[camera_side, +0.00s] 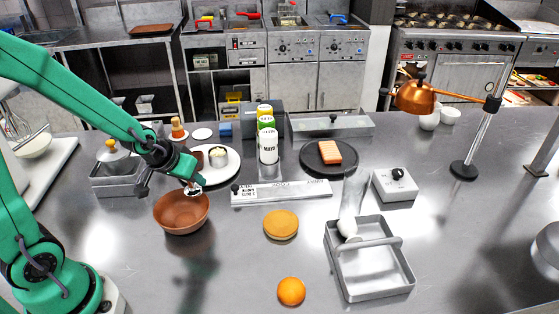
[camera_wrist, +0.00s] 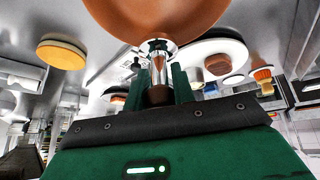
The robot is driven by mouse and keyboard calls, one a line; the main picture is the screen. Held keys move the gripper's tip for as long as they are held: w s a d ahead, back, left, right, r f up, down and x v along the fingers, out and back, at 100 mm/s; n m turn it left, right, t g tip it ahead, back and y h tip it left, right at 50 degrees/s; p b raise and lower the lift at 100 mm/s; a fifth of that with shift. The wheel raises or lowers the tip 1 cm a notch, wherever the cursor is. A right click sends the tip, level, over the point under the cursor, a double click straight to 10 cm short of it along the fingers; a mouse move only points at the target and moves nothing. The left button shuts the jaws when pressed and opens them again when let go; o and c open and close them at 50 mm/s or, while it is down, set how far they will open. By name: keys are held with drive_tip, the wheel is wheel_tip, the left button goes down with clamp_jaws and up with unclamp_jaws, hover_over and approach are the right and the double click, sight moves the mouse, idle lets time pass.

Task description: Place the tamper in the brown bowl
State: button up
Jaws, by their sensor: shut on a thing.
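The brown bowl (camera_side: 181,219) stands upright on the steel counter, left of the middle in the side view. It also fills the top of the wrist view (camera_wrist: 155,12). My gripper (camera_side: 190,178) is above the bowl's far right rim. It is shut on the tamper, whose silver metal end (camera_side: 193,191) points down at the bowl. In the wrist view the tamper (camera_wrist: 158,65) sits between the two green fingers (camera_wrist: 160,88), its shiny end overlapping the bowl's edge. I cannot tell whether it touches the bowl. The bowl's inside looks empty where visible.
A white plate (camera_side: 232,172) with a small pot is just behind the bowl. An orange-yellow disc (camera_side: 281,224), an orange (camera_side: 291,291) and a grey tray (camera_side: 372,294) lie to the right. A grey container (camera_side: 112,181) stands left. The counter before the bowl is clear.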

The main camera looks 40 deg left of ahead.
drive_tip(key=shift+f, duration=0.6)
drive_tip(key=o, duration=1)
drive_tip(key=shift+r, duration=0.2)
drive_tip(key=shift+r, duration=0.5)
drive_tip(key=v, duration=1.1)
drive_tip(key=shift+s+r, duration=0.2)
drive_tip(key=shift+r, duration=0.15)
